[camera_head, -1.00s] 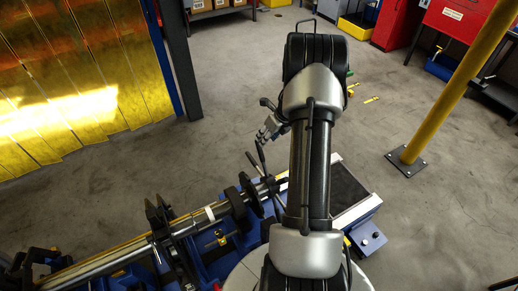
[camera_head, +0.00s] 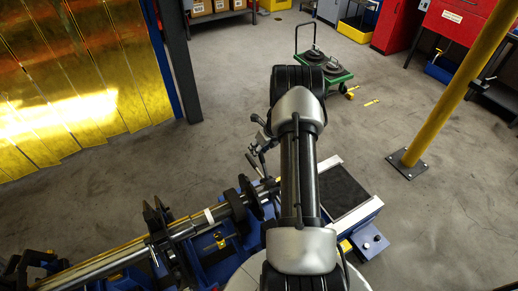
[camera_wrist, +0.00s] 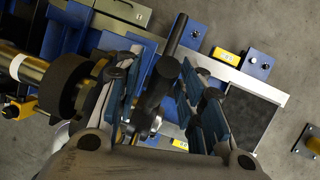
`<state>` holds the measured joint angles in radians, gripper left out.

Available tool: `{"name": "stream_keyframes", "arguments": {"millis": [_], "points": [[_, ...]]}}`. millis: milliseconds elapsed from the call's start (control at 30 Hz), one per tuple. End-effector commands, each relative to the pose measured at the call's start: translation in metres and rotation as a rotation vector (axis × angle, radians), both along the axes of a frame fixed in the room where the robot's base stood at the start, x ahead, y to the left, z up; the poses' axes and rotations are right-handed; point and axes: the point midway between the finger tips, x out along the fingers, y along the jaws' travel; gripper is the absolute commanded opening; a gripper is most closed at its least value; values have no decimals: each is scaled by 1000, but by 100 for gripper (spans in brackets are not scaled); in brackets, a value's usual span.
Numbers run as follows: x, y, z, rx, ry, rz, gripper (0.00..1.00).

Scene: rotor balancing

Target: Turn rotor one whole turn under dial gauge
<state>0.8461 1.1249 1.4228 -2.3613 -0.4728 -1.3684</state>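The rotor is a long steel shaft (camera_head: 122,254) lying on a blue stand, with dark discs (camera_head: 236,205) and a white band (camera_head: 209,216). In the wrist view its shaft (camera_wrist: 35,72) and a thick dark disc (camera_wrist: 72,88) show at left. A dark spoke handle (camera_wrist: 170,62) rises from the rotor's near end. My gripper (camera_head: 263,142) is just above the spokes in the head view. In the wrist view my gripper (camera_wrist: 163,98) is open, its blue-padded fingers on either side of the handle; contact cannot be told. I cannot make out the dial gauge.
The blue stand (camera_head: 208,268) carries yellow clamps. A dark-topped bench end (camera_head: 342,188) lies right of my arm. A green cart (camera_head: 325,73) with dark discs stands behind. A yellow post (camera_head: 440,100) is at right, yellow curtains (camera_head: 70,75) at left. Open floor lies between.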

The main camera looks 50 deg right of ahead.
Motion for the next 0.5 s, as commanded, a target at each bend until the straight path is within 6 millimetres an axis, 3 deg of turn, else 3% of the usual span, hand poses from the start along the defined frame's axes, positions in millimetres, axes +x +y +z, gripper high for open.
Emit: {"name": "stream_keyframes", "arguments": {"millis": [500], "points": [[0, 0, 0, 0, 0, 0, 0]]}}
